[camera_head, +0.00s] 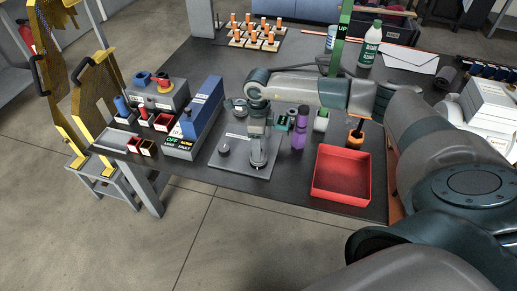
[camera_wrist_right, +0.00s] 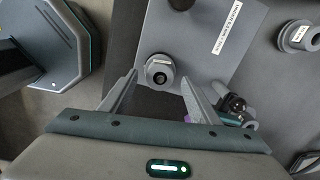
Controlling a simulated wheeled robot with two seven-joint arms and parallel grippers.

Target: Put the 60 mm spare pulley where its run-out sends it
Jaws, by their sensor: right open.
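A round grey part with a hub and a central hole (camera_wrist_right: 160,72), which looks like a pulley, is on the grey plate (camera_wrist_right: 205,45). My right gripper (camera_wrist_right: 160,82) is open, with its fingertips apart on either side of this part. In the head view the right gripper (camera_head: 258,163) points down over the right part of the plate (camera_head: 235,174) and hides the part. Another grey ring-shaped part (camera_wrist_right: 297,36) with a pale label lies beyond the plate. I cannot read which part is 60 mm. My left gripper is not in view.
A purple bottle (camera_head: 300,128) and an open red tray (camera_head: 342,176) are to the right. A blue labelled box (camera_head: 202,108) and small red bins (camera_head: 164,121) are to the left. Orange-topped pegs (camera_head: 255,35) stand behind.

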